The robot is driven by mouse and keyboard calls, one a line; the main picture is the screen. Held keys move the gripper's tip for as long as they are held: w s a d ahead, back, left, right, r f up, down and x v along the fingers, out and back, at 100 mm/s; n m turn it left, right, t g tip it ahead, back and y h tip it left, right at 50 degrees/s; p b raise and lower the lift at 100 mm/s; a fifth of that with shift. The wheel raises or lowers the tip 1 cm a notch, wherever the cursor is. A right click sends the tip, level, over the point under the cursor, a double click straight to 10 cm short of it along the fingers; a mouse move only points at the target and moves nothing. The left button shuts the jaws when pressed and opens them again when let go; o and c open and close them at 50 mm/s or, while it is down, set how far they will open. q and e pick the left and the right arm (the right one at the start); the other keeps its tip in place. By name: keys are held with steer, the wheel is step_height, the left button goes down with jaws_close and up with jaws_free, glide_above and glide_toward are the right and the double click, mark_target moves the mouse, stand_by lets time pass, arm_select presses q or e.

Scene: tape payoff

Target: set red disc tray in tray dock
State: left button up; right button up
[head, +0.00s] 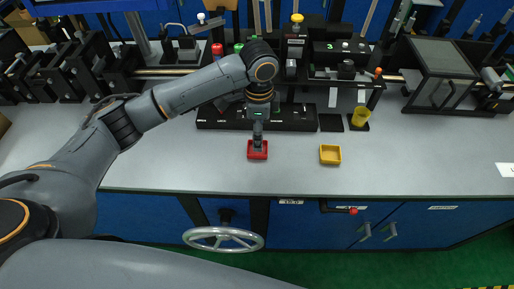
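The red disc tray (250,155) is a small square red tray on the grey bench top, near the front edge at centre. My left gripper (258,144) points straight down over it, with its fingertips at or just inside the tray. The fingers are small and partly merge with the tray, so I cannot tell whether they are open or touch it. The tray's inside is mostly hidden by the gripper. No tray dock can be identified for certain; a flat black square pad (331,123) lies behind and to the right. My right gripper is not in view.
A yellow tray (330,162) sits to the right of the red one. A long black labelled block (215,124) and a yellow cup (361,116) stand behind. A handwheel (223,238) projects below the front edge. The bench right of the yellow tray is clear.

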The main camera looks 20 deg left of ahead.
mark_target(251, 154)
arm_select(q)
steer(key=shift+w+a+f+p, duration=0.1)
steer(key=shift+f+p, duration=0.25)
steer(key=shift+f, duration=1.45)
steer(key=shift+a+f+p, duration=0.1)
steer(key=shift+f+p, duration=0.25)
steer(key=shift+f, duration=1.4)
steer(key=c, duration=1.2)
steer(key=shift+r, duration=0.15)
